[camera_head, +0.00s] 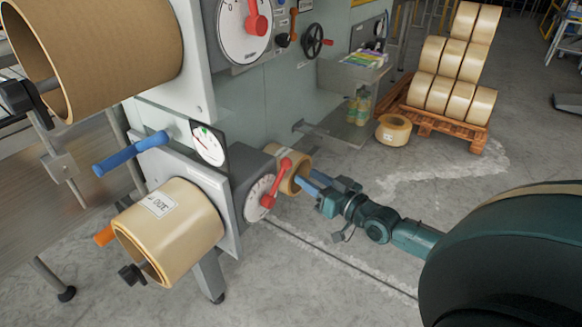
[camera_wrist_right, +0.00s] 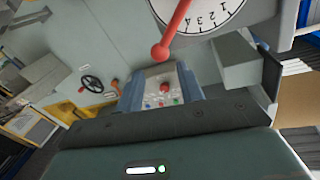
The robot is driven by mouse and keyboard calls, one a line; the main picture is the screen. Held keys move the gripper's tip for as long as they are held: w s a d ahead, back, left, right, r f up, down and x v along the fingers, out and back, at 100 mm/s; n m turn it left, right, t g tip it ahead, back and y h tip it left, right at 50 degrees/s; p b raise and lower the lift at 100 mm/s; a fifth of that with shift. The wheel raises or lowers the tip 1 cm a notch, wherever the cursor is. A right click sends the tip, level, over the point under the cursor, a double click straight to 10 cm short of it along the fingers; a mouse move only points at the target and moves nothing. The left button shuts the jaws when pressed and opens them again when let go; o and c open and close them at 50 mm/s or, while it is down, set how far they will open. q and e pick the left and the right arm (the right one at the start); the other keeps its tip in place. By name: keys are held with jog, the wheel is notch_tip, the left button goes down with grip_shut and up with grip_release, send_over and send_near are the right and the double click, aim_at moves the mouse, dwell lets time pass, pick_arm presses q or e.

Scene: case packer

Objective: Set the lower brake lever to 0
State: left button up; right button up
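The lower brake lever (camera_head: 275,184) is red and sits on a round numbered dial (camera_head: 259,199) on the side of the machine's lower unit. It slants up and right; I cannot read its number in the head view. In the right wrist view a red lever (camera_wrist_right: 176,28), apparently the same one, crosses a white dial (camera_wrist_right: 213,17) marked 1, 2, 3, 4, its round knob beyond the rim. My right gripper (camera_head: 309,181) is to the right of the lever, apart from it. Its two blue fingers are spread and empty in the right wrist view (camera_wrist_right: 160,88). My left gripper is out of view.
A tan tape roll (camera_head: 290,169) is just behind the lever, close to my right fingers. The upper red lever (camera_head: 257,18) and handwheel (camera_head: 314,40) are higher up. A large roll (camera_head: 172,232) sticks out at the left.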

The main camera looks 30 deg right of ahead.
aim_at(278, 181)
jog(key=w+a, duration=0.1)
jog(key=w, duration=0.6)
jog(key=shift+a, duration=0.2)
jog(key=shift+c, duration=0.4)
grip_shut()
